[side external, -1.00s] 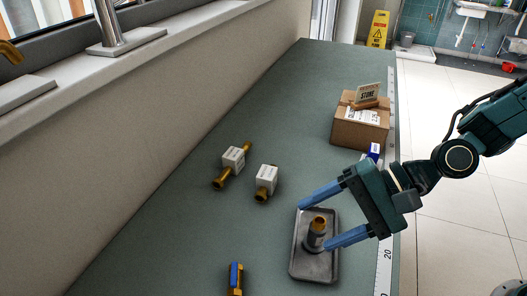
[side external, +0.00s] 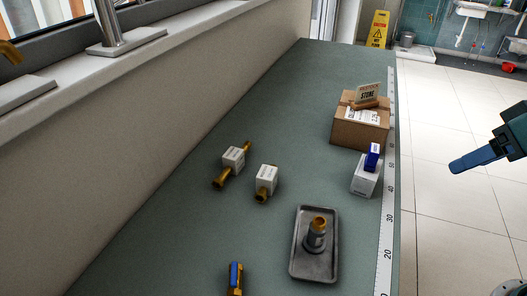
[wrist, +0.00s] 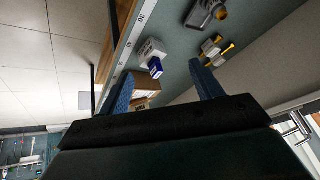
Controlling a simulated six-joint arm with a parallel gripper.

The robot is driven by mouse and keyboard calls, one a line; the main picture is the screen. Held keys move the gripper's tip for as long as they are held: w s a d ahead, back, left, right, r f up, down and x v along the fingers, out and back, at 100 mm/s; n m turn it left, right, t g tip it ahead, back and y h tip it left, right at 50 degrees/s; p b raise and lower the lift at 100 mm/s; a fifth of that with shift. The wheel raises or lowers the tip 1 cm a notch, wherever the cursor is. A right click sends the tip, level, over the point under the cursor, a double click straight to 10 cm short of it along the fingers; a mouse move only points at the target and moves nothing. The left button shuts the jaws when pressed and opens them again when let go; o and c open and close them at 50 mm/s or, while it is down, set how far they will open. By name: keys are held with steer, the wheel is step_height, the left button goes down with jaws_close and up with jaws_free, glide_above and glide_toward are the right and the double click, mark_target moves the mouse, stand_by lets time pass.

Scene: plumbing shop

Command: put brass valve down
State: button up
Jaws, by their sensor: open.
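A brass-topped piece with a grey body (side external: 316,234) stands upright on a grey metal tray (side external: 301,268); I cannot tell for sure that it is the brass valve. The tray also shows at the top of the wrist view (wrist: 196,18). A brass piece with a blue handle (side external: 235,279) lies at the front of the bench, partly cut off by the frame. My gripper (wrist: 164,88) is open and empty, well apart from the tray. In the side view only one blue finger shows, at the right edge, beyond the bench.
Two brass fittings with white blocks (side external: 233,160) (side external: 266,181) lie left of the tray. A cardboard box (side external: 350,131) stands behind.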

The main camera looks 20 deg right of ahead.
steer(key=s+d+r+h, duration=0.1)
steer(key=s+d, duration=0.3)
steer(key=s, duration=0.1)
steer(key=shift+d+r+n+h, duration=0.15)
steer(key=shift+r+n+h, duration=0.15)
steer(key=shift+r, duration=0.05)
steer(key=shift+w, duration=0.1)
stand_by(0.9)
